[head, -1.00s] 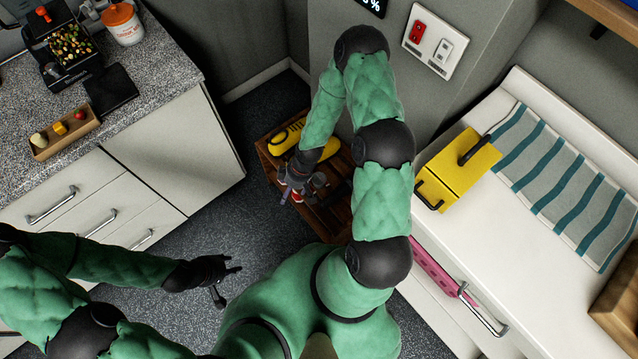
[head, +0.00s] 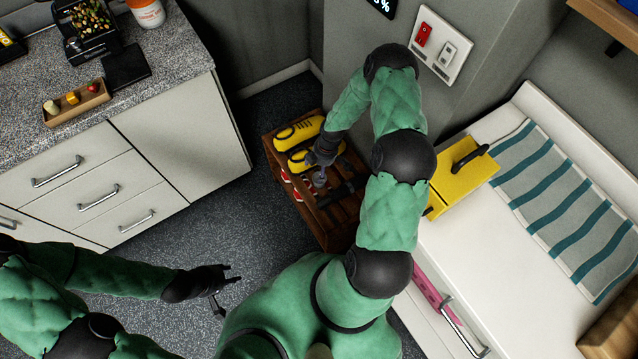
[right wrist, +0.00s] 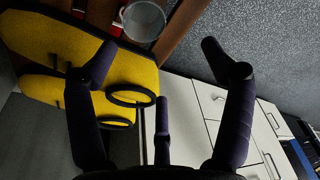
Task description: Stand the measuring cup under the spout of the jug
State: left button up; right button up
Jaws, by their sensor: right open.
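A clear measuring cup with a grey rim (right wrist: 143,20) shows at the top of the right wrist view; in the head view it seems to be the small grey shape (head: 319,178) on the low wooden stand. My right gripper (head: 325,155) hangs over the stand beside it, its fingers spread and empty in the right wrist view (right wrist: 160,60), apart from the cup. The yellow boxy container with a black handle (head: 463,178), which looks like the jug, stands on the white counter, partly behind my right arm; its spout is hidden. My left gripper (head: 222,285) is open and empty over the floor.
Yellow items with black loops (head: 297,131) and red things share the slatted wooden stand (head: 325,225). A striped cloth (head: 565,210) lies right of the yellow container. White drawers (head: 90,190) stand at left, with free floor between.

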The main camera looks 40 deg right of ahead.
jog(key=shift+n, duration=0.6)
jog(key=f, duration=0.2)
jog(key=d+f+b, duration=0.1)
jog(key=f, duration=0.1)
jog(key=f+b, duration=0.1)
jog(key=f, duration=0.1)
jog(key=shift+d, duration=0.4)
jog(key=shift+w+a+f+b, duration=0.1)
jog(key=shift+a+f+b, duration=0.1)
jog(key=shift+f+b, duration=0.5)
jog(key=shift+w+a+f+b, duration=0.15)
jog(key=shift+f+b, duration=0.25)
jog(key=shift+f, duration=0.55)
jog(key=shift+w+a+f+b, duration=0.1)
jog(key=shift+a+f+b, duration=0.1)
jog(key=shift+f+b, duration=0.5)
pick_arm(q)
jog(key=f, duration=0.3)
jog(key=s+f, duration=0.1)
jog(key=f, duration=0.1)
jog(key=shift+f, duration=0.2)
pick_arm(e)
jog(key=c, duration=1.1)
